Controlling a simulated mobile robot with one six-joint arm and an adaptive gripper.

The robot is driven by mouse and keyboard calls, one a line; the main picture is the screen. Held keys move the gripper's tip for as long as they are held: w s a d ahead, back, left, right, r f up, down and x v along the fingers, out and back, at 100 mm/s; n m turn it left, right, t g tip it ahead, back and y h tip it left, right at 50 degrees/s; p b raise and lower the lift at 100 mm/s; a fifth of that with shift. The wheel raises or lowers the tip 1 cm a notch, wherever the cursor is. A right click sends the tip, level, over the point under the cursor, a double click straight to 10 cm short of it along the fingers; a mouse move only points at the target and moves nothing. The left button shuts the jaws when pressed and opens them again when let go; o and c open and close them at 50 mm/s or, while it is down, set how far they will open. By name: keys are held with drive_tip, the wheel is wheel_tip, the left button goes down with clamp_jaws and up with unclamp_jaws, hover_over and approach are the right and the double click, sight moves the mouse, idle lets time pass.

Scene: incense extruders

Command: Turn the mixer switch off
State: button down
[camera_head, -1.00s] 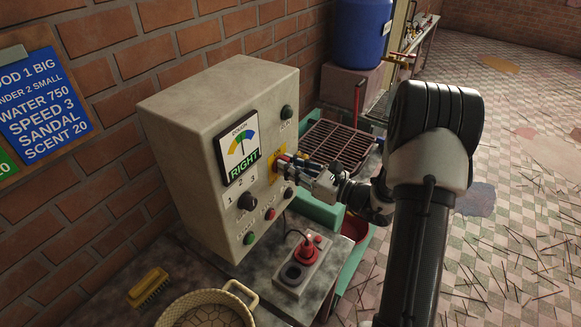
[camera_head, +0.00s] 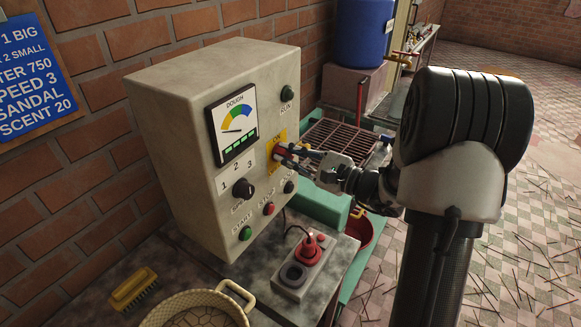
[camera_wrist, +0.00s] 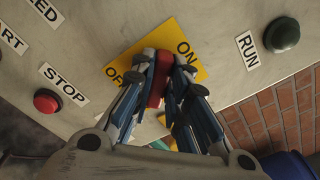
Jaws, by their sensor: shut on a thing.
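The mixer's pale grey control box (camera_head: 165,110) stands on the bench against the brick wall. Its yellow switch plate (camera_head: 279,139) is on the right part of the front face. In the wrist view the plate (camera_wrist: 117,70) reads ON at upper right and OFF at lower left. A red switch handle (camera_wrist: 158,82) sits between the blue fingers of my gripper (camera_wrist: 160,78), which is shut on it. The fingers partly hide the handle, and I cannot tell which label it points to. In the head view my gripper (camera_head: 287,153) reaches the plate from the right.
The box carries a dough gauge (camera_head: 235,122), a dark speed knob (camera_head: 243,188), a green start button (camera_head: 245,233), a red stop button (camera_head: 268,208) and a dark green RUN lamp (camera_head: 287,93). A red plug (camera_head: 307,250) sits on the bench below. A basket (camera_head: 190,298) is at front.

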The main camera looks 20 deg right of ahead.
drive_tip(key=n+b, duration=0.1)
drive_tip(key=n, duration=0.1)
drive_tip(key=n+b, duration=0.2)
drive_tip(key=shift+f+n, duration=0.2)
drive_tip(key=shift+n, duration=0.2)
drive_tip(key=n, duration=0.4)
drive_tip(key=shift+a+n, duration=0.1)
drive_tip(key=shift+n, duration=0.3)
drive_tip(key=shift+f, duration=0.1)
drive_tip(key=c, duration=1.6)
unclamp_jaws()
drive_tip(key=shift+o, duration=0.2)
drive_tip(key=shift+s, duration=0.15)
drive_tip(key=v, duration=1.2)
